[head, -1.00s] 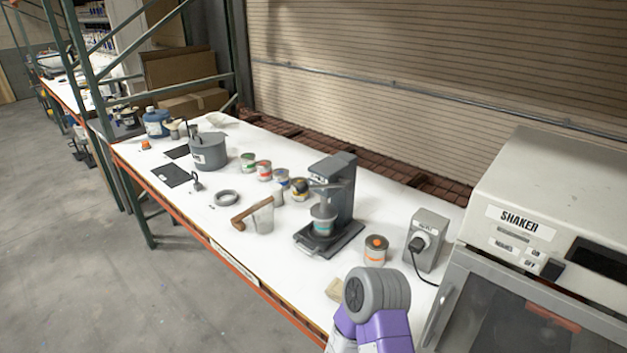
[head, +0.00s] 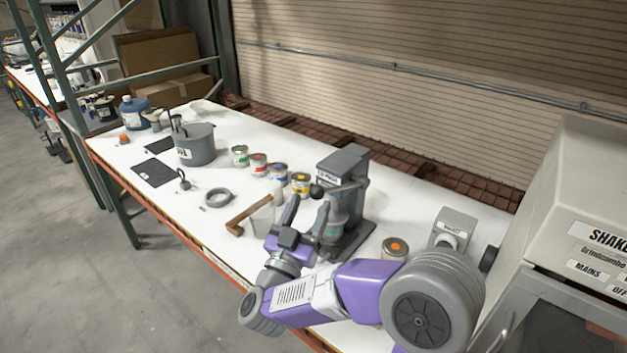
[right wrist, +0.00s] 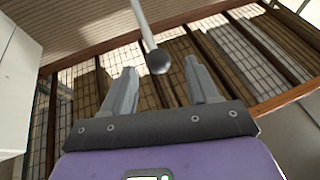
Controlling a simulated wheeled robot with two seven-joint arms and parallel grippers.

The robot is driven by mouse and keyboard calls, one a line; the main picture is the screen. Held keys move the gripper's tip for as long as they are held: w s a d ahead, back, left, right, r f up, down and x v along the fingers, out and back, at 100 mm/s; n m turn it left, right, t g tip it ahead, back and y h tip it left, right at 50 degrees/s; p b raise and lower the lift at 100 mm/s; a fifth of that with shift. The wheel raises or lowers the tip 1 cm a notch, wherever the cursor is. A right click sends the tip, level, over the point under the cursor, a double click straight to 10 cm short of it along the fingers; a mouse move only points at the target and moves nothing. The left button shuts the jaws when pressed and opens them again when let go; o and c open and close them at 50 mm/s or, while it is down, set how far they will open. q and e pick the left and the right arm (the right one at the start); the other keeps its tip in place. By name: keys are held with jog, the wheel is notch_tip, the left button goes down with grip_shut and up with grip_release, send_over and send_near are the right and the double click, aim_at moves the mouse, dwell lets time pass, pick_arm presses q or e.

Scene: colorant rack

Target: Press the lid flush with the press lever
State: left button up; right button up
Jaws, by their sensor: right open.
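The grey press (head: 340,165) stands on the bench with its lever ending in a dark ball knob (head: 317,191). A can with a teal band (head: 335,228) stands in the press, partly behind my gripper; I cannot make out how its lid sits. My right gripper (head: 308,204) is open and empty in front of the press, its fingertips just below the knob. In the right wrist view, the lever's rod and knob (right wrist: 159,62) show between the two spread fingers, near the tips, with gaps on both sides. My left gripper is out of view.
A can with an orange dot (head: 395,248) stands right of the press, close to my arm. Several paint cans (head: 258,164) stand behind. The shaker (head: 570,230) is at the right.

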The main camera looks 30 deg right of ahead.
aim_at(316, 195)
jog(key=x, duration=0.6)
jog(key=shift+d+p, duration=0.25)
jog(key=shift+p, duration=0.15)
grip_shut()
